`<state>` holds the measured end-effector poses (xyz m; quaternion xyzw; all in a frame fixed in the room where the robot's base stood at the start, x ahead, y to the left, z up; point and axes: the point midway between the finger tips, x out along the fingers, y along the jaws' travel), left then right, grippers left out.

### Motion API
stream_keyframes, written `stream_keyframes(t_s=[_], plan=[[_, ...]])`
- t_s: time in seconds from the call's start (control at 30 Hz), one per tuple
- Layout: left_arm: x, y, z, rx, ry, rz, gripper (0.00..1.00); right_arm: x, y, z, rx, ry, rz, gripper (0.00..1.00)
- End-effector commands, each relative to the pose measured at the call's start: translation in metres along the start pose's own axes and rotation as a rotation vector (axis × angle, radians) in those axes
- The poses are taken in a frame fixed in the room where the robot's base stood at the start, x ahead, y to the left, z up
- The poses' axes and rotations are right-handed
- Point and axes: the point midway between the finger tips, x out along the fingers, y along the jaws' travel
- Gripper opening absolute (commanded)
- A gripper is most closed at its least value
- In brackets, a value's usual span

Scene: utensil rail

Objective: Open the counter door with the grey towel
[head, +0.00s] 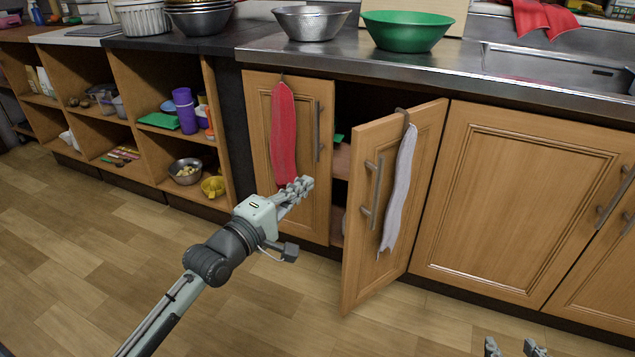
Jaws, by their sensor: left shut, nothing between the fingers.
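The counter door (362,232) with the grey towel stands partly open, swung out toward me. The grey towel (398,190) hangs from a hook over its top edge, beside the metal handle (371,190). My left gripper (304,185) is shut and empty. In the picture it lies left of the open door, in front of the lower part of the red-towel door; I cannot tell its exact distance. Only the fingertips of my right gripper (514,348) show at the bottom edge, spread apart with nothing seen between them.
A closed-looking door (257,140) with a red towel (283,133) is left of the opening. Inside, shelves (341,161) show dimly. A steel bowl (312,23) and green bowl (407,31) stand on the counter. Open shelves are at left. The wooden floor (80,270) is clear.

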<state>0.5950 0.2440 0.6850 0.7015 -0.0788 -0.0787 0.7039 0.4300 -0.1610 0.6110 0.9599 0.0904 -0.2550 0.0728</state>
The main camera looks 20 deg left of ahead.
Motion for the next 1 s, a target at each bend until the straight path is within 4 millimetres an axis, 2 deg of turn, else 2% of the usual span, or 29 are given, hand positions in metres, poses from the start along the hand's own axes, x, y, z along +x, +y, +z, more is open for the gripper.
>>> stream_keyframes(t_s=[0.17,0.47,0.53,0.7,1.0], plan=[[0.032,0.001,0.000,0.001,0.001,0.003,0.00,0.001,-0.006,-0.011,0.004,0.054,-0.013,0.40],[0.096,0.001,0.000,0.003,0.000,0.002,0.00,0.000,-0.021,-0.042,0.016,0.203,-0.045,0.40],[0.087,-0.001,0.016,-0.002,-0.003,-0.001,0.00,-0.001,-0.019,-0.040,0.015,0.187,-0.041,0.40],[0.080,-0.001,0.032,0.002,-0.001,-0.001,0.00,0.000,-0.018,-0.038,0.013,0.176,-0.038,0.40],[0.077,0.000,0.038,0.004,0.000,0.000,0.00,0.000,-0.017,-0.037,0.013,0.172,-0.037,0.40]])
